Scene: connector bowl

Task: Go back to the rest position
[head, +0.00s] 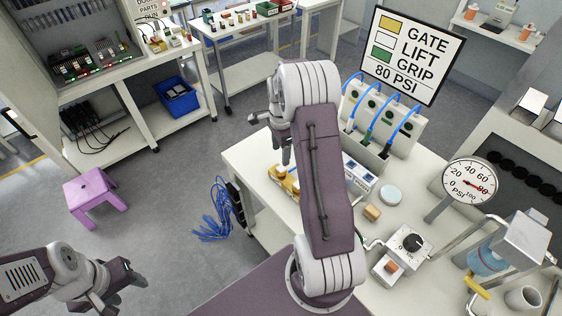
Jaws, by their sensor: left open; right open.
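My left gripper (118,287) is at the lower left of the head view, over bare floor. It is open, with nothing seen between its fingers. My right arm rises across the middle of the view, in front of the white workbench (245,158). My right gripper (272,133) hangs off its upper end, near the bench's far left corner. It is open and appears empty, partly hidden by its own wrist. The arm hides part of the bench top.
The bench holds a panel with blue hoses (382,125), a pressure gauge (470,184), a knob box (406,240), a small tan block (372,213) and a white cup (523,298).

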